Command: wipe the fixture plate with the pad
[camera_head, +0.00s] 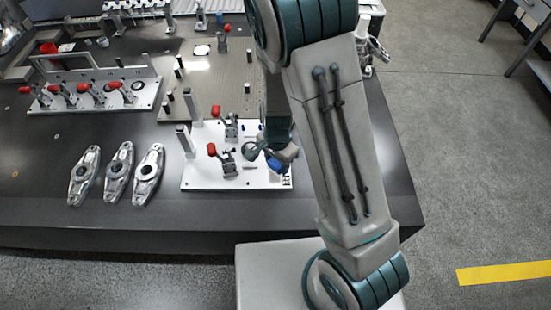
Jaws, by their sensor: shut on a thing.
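The fixture plate looks to be the white plate (200,180) near the table's front edge, with two red-handled toggle clamps (224,157) and upright grey posts on it. My gripper (272,160) is over its right part, partly hidden behind my own arm. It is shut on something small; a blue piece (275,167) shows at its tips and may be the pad. The pad's full shape is hidden, and I cannot tell whether it touches the plate.
Three metal castings (119,172) lie on the dark table (60,215) left of the plate. A second white plate (70,105) with several red-handled clamps stands farther left. Behind is a grey perforated plate (225,80) with posts. Bare table lies in front of the castings.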

